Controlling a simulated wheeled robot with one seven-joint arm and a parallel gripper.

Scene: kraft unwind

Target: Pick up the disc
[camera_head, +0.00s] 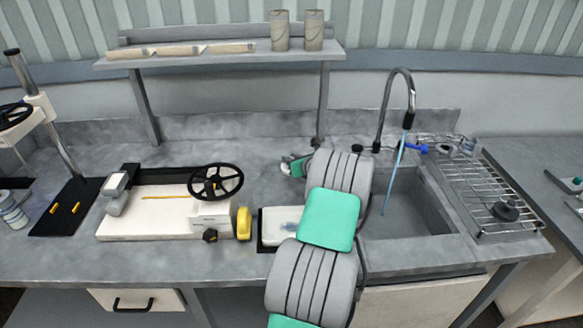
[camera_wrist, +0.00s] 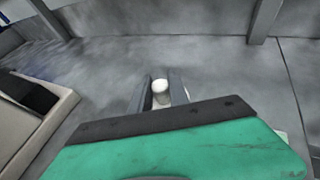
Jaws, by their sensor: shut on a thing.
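My gripper (camera_wrist: 159,82) is shut on a small whitish thing with a rounded end, which I take as the disc (camera_wrist: 160,91). It sits between the two grey fingers in the wrist view. The green gripper body hides its lower part, so I cannot tell its full shape. In the head view my gripper (camera_head: 285,168) is behind my arm, over the grey counter beside the sink.
A machine with a black handwheel (camera_head: 216,182) stands to the left. A white tray (camera_head: 268,237) is partly behind my arm. The sink (camera_head: 430,228) with a tall tap (camera_head: 410,98) and a wire rack (camera_head: 470,187) are to the right. A shelf (camera_head: 225,57) is above.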

